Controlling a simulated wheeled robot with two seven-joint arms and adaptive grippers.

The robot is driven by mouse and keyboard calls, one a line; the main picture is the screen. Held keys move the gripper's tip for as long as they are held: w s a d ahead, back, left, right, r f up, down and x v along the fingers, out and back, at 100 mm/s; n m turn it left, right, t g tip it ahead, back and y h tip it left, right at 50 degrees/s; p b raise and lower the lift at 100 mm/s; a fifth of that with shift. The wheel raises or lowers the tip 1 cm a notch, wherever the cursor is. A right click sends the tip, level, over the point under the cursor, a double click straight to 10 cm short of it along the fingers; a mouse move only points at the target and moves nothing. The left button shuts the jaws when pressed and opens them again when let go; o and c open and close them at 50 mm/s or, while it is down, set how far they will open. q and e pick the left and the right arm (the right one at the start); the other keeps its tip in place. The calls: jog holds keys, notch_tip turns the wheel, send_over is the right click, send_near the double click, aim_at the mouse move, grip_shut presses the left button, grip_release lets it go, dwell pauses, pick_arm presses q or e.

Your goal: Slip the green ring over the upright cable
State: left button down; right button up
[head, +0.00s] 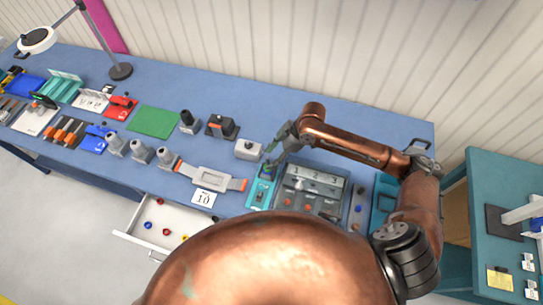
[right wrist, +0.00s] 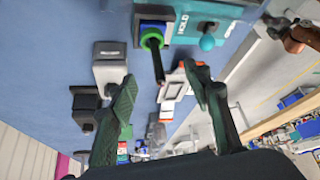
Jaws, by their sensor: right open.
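The green ring (right wrist: 151,38) shows in the right wrist view. It sits around the black upright cable (right wrist: 158,66), low down by the blue and black holder (right wrist: 153,24). The cable sticks out of the ring towards the camera. In the head view my right gripper (head: 272,152) is above the holder. My left gripper is out of view.
A grey numbered panel (head: 313,190) stands right of the plate. A grey and orange tool (head: 210,178) and a card marked 10 (head: 203,197) lie to the left. An open drawer (head: 133,240) juts from the bench.

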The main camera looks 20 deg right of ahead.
jog(key=v, duration=1.2)
jog(key=shift+a, duration=0.1)
